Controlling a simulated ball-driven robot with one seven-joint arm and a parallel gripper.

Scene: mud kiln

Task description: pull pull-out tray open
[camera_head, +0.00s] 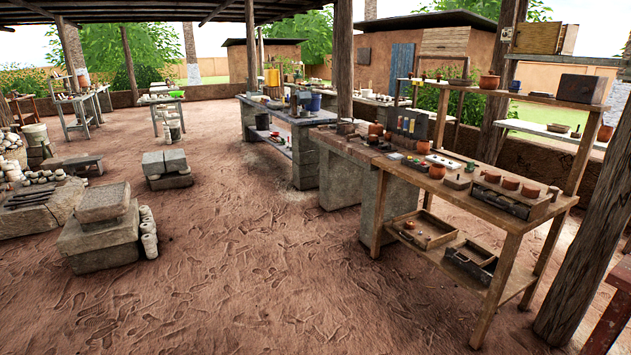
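A wooden workbench (446,184) stands at the right. On its lower shelf sits a shallow wooden tray (422,231) with a few small dark items in it. A dark tray (470,262) with compartments sits to its right on the same shelf. On the bench top at the right end is a low dark box (499,201) with several clay pots on top. I cannot tell which of these is the pull-out tray, or whether any of them is pulled out. My gripper is not in view.
A wooden post (590,215) stands close at the right. Stone blocks (102,224) stand at the left, with white jars beside them. Another bench (283,122) stands at the back middle. The footprinted dirt floor (240,270) is clear in the front and middle.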

